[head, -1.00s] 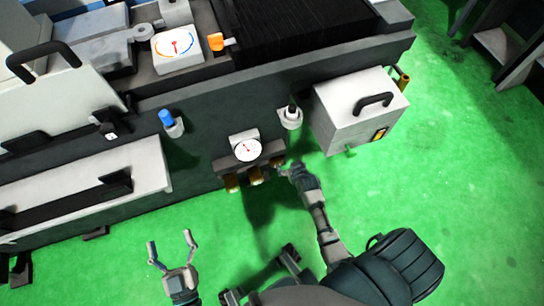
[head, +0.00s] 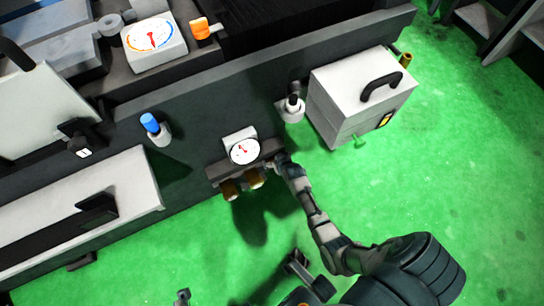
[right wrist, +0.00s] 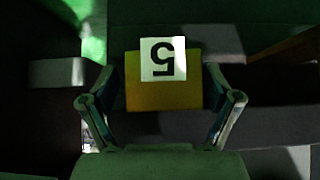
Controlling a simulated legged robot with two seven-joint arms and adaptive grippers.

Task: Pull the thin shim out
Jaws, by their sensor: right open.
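In the right wrist view, a yellow tab (right wrist: 165,96) with a white label marked 5, upside down, shows between my open right fingers (right wrist: 160,72). There are gaps on both sides of the tab. I cannot tell its thickness from this angle, or whether it is the thin shim. In the head view, my right gripper (head: 277,161) is at the right end of a dark bar (head: 215,173) under a small gauge and covers what is there. Two brass-coloured pieces (head: 230,190) (head: 255,180) stick out below the bar. Only the tip of my left gripper (head: 183,298) shows at the bottom edge.
The small white gauge (head: 244,151) sits above the bar. A white box with a black handle (head: 345,105) is on the machine's right. A blue-topped knob (head: 152,124) is at the left. The green floor (head: 440,150) is clear on the right.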

